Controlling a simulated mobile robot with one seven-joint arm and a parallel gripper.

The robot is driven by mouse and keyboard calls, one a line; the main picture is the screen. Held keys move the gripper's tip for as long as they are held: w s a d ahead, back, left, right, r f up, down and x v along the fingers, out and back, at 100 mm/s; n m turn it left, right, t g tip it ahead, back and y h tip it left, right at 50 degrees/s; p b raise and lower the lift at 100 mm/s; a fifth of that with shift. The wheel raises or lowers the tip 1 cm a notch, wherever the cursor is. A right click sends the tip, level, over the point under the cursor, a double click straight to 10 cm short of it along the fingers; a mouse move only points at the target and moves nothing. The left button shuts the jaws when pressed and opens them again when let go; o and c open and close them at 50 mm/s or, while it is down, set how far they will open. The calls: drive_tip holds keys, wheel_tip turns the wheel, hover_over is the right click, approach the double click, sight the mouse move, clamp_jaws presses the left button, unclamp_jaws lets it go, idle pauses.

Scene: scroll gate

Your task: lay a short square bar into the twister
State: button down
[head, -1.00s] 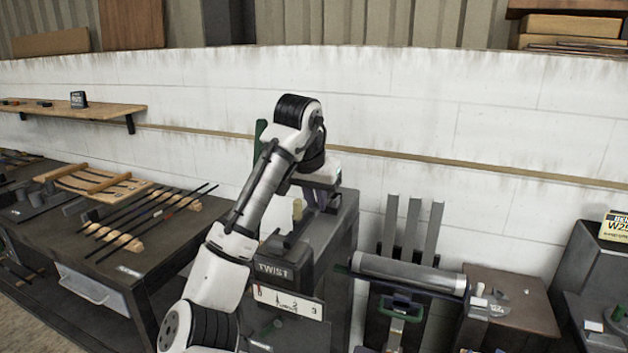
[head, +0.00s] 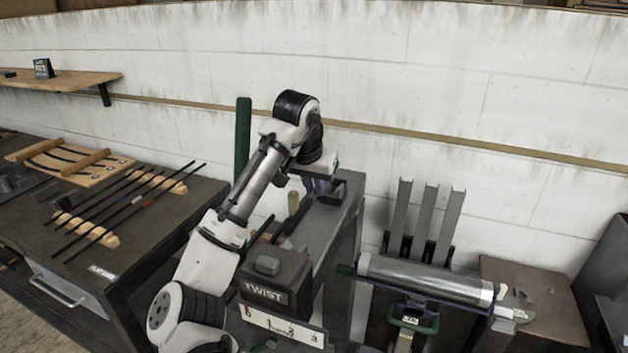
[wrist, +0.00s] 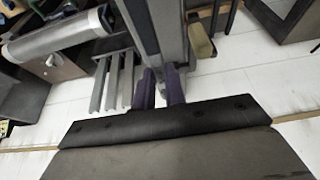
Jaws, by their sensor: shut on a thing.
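The twister (head: 276,275) is a dark machine with a TWIST label and a numbered white scale on its front, below the middle of the head view. Its grey bed runs back from the housing, under my gripper (head: 320,188). In the wrist view my gripper (wrist: 162,88) shows two purple fingers close together, with a long grey part of the machine (wrist: 160,30) beyond them. The gripper is shut on the short square bar, which is mostly hidden; I cannot tell whether it touches the twister.
Several thin dark bars (head: 125,205) lie on wooden rests on the left bench. A tan upright handle (head: 293,202) stands by the twister bed. A grey roller machine (head: 425,278) and upright grey channels (head: 425,222) stand to the right. A green post (head: 242,140) rises behind my arm.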

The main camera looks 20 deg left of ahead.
sight(312, 194)
drive_tip(key=shift+s+f, duration=0.1)
drive_tip(key=shift+f, duration=1.65)
drive_tip(key=shift+b+x, duration=0.3)
drive_tip(key=shift+x, duration=0.6)
drive_tip(key=shift+s+f, duration=0.4)
drive_tip(key=shift+f, duration=0.15)
drive_tip(key=shift+w+f, duration=0.1)
drive_tip(key=shift+f, duration=0.2)
drive_tip(key=c, duration=1.4)
unclamp_jaws()
drive_tip(key=shift+f, duration=0.1)
drive_tip(key=shift+o, duration=0.2)
drive_tip(key=b+v, duration=0.3)
drive_tip(key=v, duration=1.1)
